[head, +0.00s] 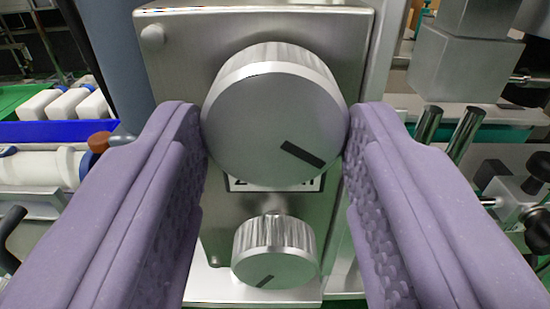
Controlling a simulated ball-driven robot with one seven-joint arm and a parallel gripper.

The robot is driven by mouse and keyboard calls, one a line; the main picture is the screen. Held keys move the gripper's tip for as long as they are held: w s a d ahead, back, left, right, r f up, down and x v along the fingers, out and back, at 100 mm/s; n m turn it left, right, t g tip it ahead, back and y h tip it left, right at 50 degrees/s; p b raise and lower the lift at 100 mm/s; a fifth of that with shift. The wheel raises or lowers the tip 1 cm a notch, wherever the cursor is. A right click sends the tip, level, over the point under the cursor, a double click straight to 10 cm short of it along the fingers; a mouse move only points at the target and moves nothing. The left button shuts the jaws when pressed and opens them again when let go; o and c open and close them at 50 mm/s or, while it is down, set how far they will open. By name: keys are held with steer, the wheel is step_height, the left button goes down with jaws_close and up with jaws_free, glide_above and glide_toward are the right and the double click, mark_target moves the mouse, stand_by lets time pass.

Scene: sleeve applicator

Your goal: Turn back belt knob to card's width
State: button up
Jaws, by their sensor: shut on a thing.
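A large silver knob (268,125) with a ribbed rim is on the front of a metal panel (175,55). Its dark pointer mark lies toward the lower right of its face. My gripper (275,130) has its two purple padded fingers on the left and right sides of this knob, shut on it. A label below the knob is mostly hidden, so I cannot read it. A smaller silver knob (275,255) sits lower on the panel, its mark toward the lower left, between the fingers but apart from them. I see no card.
At right are a metal block (462,65), two shiny posts (450,130) and black-knobbed clamp parts (515,195).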

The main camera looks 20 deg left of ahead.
steer(key=m+p, duration=0.2)
steer(key=m, duration=0.1)
steer(key=shift+r+m, duration=0.1)
steer(key=shift+m, duration=0.3)
steer(key=m+p, duration=0.2)
steer(key=m, duration=0.2)
steer(key=shift+m, duration=0.3)
steer(key=m+p, duration=0.2)
steer(key=m, duration=0.2)
steer(key=shift+m, duration=0.3)
steer(key=shift+m+p, duration=0.55)
steer(key=shift+m, duration=1.35)
steer(key=o, duration=1.1)
steer(key=shift+c, duration=0.2)
steer(key=shift+s, duration=0.1)
